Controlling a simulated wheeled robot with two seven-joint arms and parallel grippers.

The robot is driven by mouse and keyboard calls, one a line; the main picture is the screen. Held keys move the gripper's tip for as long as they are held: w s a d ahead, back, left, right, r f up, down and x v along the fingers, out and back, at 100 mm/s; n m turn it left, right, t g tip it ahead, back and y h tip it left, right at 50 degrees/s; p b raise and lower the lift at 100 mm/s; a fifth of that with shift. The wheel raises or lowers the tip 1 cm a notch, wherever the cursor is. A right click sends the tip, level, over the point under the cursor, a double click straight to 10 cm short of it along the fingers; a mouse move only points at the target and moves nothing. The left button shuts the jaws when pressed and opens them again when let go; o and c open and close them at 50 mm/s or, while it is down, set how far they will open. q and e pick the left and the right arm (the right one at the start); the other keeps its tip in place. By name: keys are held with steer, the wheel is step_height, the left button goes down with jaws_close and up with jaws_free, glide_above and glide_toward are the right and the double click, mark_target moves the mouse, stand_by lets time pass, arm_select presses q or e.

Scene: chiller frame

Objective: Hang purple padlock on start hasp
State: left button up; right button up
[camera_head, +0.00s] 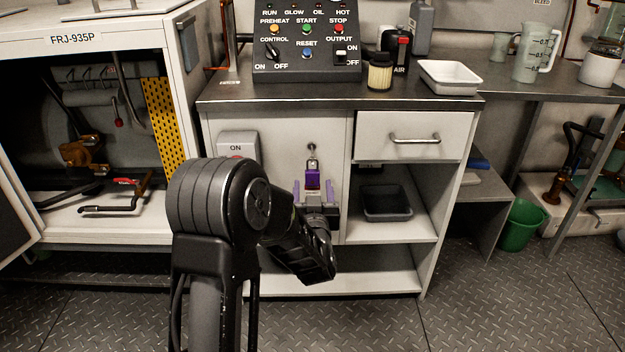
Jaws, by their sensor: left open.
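The purple padlock (313,180) is upright in front of the white cabinet's left panel, its metal shackle pointing up. Just above the shackle is a small dark metal fitting (312,147) on the panel, likely the hasp. I cannot tell whether the shackle passes through it. My left gripper (314,189) is open, with one lavender finger on each side of the padlock's lower part and a gap showing on both sides. My left forearm hides part of the panel below. My right gripper is not in view.
A control panel (305,45) with START and STOP buttons stands on the worktop (270,97). An ON box (236,143) is left of the padlock. A drawer handle (414,139) sticks out at right, above a dark bin (386,203). An open machine cabinet (110,222) stands at left.

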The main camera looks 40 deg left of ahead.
mark_target(313, 179)
arm_select(q)
steer(key=shift+b+x, duration=0.65)
steer(key=shift+x, duration=1.95)
steer(key=shift+r, duration=0.1)
jaws_close()
